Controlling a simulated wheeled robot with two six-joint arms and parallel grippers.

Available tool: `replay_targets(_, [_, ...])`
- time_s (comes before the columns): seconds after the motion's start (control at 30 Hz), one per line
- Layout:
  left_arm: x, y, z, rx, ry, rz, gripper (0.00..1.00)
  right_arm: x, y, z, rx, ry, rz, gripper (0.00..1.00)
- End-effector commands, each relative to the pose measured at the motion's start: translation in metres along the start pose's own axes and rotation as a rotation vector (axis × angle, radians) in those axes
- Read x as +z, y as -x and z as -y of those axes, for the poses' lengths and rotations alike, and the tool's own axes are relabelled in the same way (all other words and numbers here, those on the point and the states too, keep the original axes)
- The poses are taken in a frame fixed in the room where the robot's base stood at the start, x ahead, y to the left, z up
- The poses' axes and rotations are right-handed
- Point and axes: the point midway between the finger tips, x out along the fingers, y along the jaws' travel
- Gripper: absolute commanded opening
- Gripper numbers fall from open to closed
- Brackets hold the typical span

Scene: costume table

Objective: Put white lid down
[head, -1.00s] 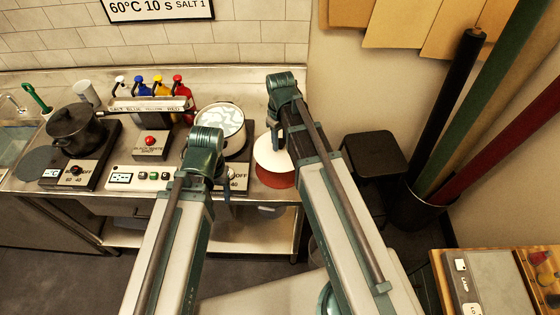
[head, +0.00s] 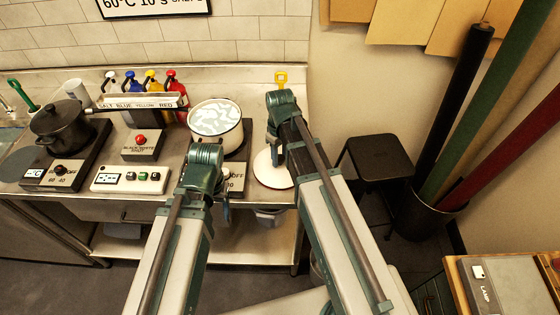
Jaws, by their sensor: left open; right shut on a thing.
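The white lid (head: 271,170) is at the right end of the steel counter, over the spot where a reddish round mat showed. It looks low and about level, but whether it touches the mat or counter I cannot tell. My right gripper (head: 278,150) is at the lid, shut on it; its fingertips are mostly hidden behind my arm. My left gripper (head: 222,185) is open and empty at the counter's front, beside the right hot plate. The white pot (head: 216,118) stands uncovered on that plate, with pale, swirled contents.
A black pot (head: 62,130) sits on the left hot plate. A control box (head: 130,179), a red-button box (head: 140,148) and several colored bottles (head: 151,82) stand on the steel counter (head: 85,207). A black stool (head: 375,158) is right of the counter.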

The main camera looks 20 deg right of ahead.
Motion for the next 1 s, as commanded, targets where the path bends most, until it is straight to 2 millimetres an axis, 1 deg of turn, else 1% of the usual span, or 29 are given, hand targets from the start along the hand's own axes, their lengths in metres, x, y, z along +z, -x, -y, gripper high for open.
replay_targets(0.2, [0.0001, 0.0012, 0.0001, 0.000, 0.000, 0.000, 0.68, 0.0000, 0.0012, 0.0000, 0.000, 0.000, 0.000, 0.00])
replay_targets(0.33, [-0.0002, -0.0033, -0.0003, 0.000, 0.000, 0.000, 0.68, 0.0000, -0.0033, 0.0000, 0.000, 0.000, 0.000, 0.00])
replay_targets(0.37, [-0.0002, -0.0030, -0.0003, 0.000, 0.000, 0.000, 0.68, 0.0000, -0.0030, 0.0000, 0.000, 0.000, 0.000, 0.42])
replay_targets(0.5, [-0.0001, -0.0018, -0.0002, 0.000, 0.000, 0.000, 0.68, 0.0000, -0.0018, 0.0000, 0.000, 0.000, 0.000, 0.68])
replay_targets(0.53, [-0.0001, -0.0018, -0.0002, 0.000, 0.000, 0.000, 0.68, 0.0000, -0.0018, 0.0000, 0.000, 0.000, 0.000, 0.70])
replay_targets(0.83, [-0.0001, -0.0013, -0.0001, 0.000, 0.000, 0.000, 0.68, 0.0000, -0.0013, 0.0000, 0.000, 0.000, 0.000, 0.70])
replay_targets(1.0, [0.0003, 0.0051, 0.0005, 0.000, 0.000, 0.000, 0.68, 0.0000, 0.0052, 0.0000, 0.000, 0.000, 0.000, 0.70])
